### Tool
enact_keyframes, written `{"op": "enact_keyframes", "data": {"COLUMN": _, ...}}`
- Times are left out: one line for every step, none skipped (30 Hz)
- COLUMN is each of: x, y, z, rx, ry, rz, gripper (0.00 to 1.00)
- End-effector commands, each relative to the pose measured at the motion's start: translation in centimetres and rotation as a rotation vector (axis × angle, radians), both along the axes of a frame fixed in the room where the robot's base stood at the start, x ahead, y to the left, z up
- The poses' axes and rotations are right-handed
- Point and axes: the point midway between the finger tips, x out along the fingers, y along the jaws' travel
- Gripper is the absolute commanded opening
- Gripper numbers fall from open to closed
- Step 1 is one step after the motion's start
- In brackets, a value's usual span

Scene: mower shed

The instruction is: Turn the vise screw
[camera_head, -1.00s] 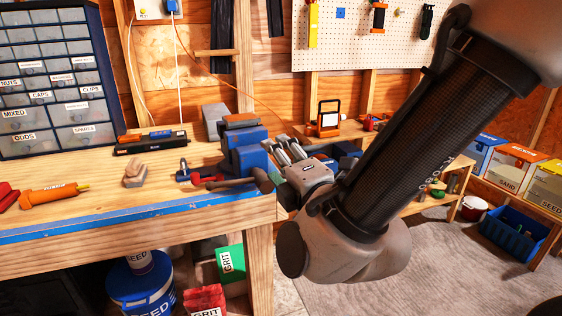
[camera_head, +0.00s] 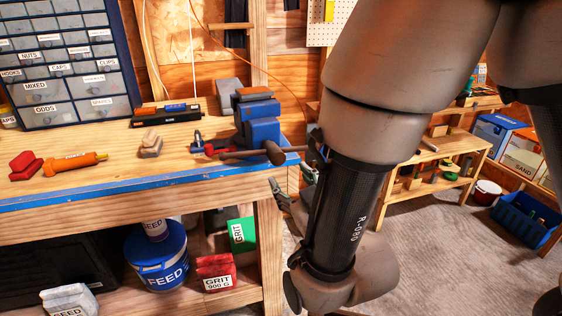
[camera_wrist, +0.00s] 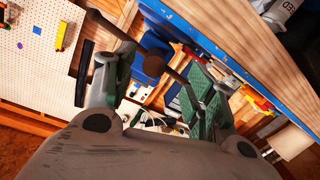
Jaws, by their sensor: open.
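The blue vise (camera_head: 258,128) is mounted at the right end of the workbench. Its dark screw head (camera_head: 274,153) faces outward, and a thin handle bar (camera_head: 238,155) crosses it. In the wrist view the round screw head (camera_wrist: 154,65) appears between my fingers, with the bar running diagonally past it. My gripper (camera_wrist: 153,96) is open and empty, its fingers spread to either side of the screw head; I see no contact. In the head view my gripper (camera_head: 293,182) is just below and right of the screw head, partly hidden by my arm.
The workbench edge (camera_head: 150,186) has blue trim. A drawer cabinet (camera_head: 65,65) stands behind. Floor (camera_head: 440,240) to the right is clear.

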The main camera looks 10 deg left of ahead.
Motion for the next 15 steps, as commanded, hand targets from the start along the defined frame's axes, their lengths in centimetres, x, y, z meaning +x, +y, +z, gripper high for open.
{"op": "enact_keyframes", "data": {"x": 0.0, "y": 0.0, "z": 0.1, "rx": 0.13, "ry": 0.081, "rz": -0.008, "gripper": 0.55}}
{"op": "enact_keyframes", "data": {"x": 0.0, "y": 0.0, "z": 0.3, "rx": 0.214, "ry": 0.131, "rz": -0.012, "gripper": 0.55}}
{"op": "enact_keyframes", "data": {"x": 0.0, "y": 0.1, "z": 0.6, "rx": 0.321, "ry": 0.197, "rz": -0.016, "gripper": 0.55}}
{"op": "enact_keyframes", "data": {"x": 0.0, "y": 0.1, "z": 0.8, "rx": 0.397, "ry": 0.243, "rz": -0.018, "gripper": 0.55}}
{"op": "enact_keyframes", "data": {"x": 0.0, "y": 0.1, "z": 1.0, "rx": 0.467, "ry": 0.286, "rz": -0.02, "gripper": 0.55}}
{"op": "enact_keyframes", "data": {"x": 0.0, "y": 0.1, "z": 1.1, "rx": 0.549, "ry": 0.338, "rz": -0.022, "gripper": 0.55}}
{"op": "enact_keyframes", "data": {"x": 0.0, "y": 0.1, "z": 1.2, "rx": 0.604, "ry": 0.373, "rz": -0.022, "gripper": 0.55}}
{"op": "enact_keyframes", "data": {"x": 0.0, "y": 0.1, "z": 1.3, "rx": 0.651, "ry": 0.405, "rz": -0.023, "gripper": 0.55}}
{"op": "enact_keyframes", "data": {"x": 0.0, "y": 0.1, "z": 1.4, "rx": 0.704, "ry": 0.439, "rz": -0.024, "gripper": 0.55}}
{"op": "enact_keyframes", "data": {"x": 0.0, "y": 0.1, "z": 1.4, "rx": 0.738, "ry": 0.461, "rz": -0.025, "gripper": 0.55}}
{"op": "enact_keyframes", "data": {"x": 0.0, "y": 0.1, "z": 1.5, "rx": 0.764, "ry": 0.48, "rz": -0.025, "gripper": 0.55}}
{"op": "enact_keyframes", "data": {"x": 0.1, "y": 0.1, "z": 1.5, "rx": 0.79, "ry": 0.498, "rz": -0.026, "gripper": 0.55}}
{"op": "enact_keyframes", "data": {"x": 0.1, "y": 0.2, "z": 1.5, "rx": 0.803, "ry": 0.508, "rz": -0.027, "gripper": 0.55}}
{"op": "enact_keyframes", "data": {"x": 0.3, "y": 0.2, "z": 1.5, "rx": 0.813, "ry": 0.515, "rz": -0.028, "gripper": 0.55}}
{"op": "enact_keyframes", "data": {"x": 0.5, "y": 0.4, "z": 1.5, "rx": 0.82, "ry": 0.519, "rz": -0.029, "gripper": 0.55}}
